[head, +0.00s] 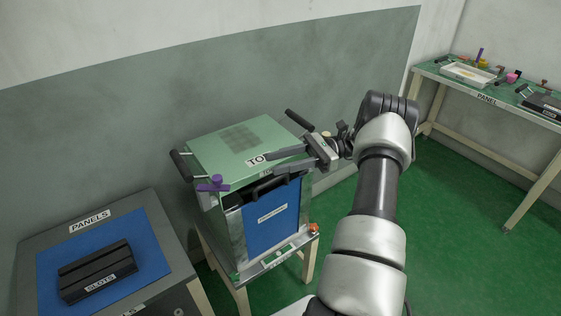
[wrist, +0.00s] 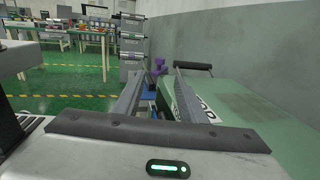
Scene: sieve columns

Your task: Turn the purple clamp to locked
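The purple clamp (head: 213,185) sits at the front left corner of the green lid (head: 222,143) of a metal box. Its bar lies roughly sideways in the head view, with a small knob on top. My gripper (head: 271,165) is over the lid's front right part, its fingers pointing left toward the clamp. The fingers are parted and empty, with a clear gap to the clamp. In the wrist view the purple clamp (wrist: 159,66) shows small beyond and between the fingertips (wrist: 158,82). Any lock marking is too small to read.
Black handles (head: 181,165) (head: 299,119) stick out at the lid's sides. The box has a blue front panel (head: 272,220) and stands on a frame with an orange knob (head: 314,228). A panels table (head: 160,225) with a black slotted block (head: 97,270) is left. A wall stands behind.

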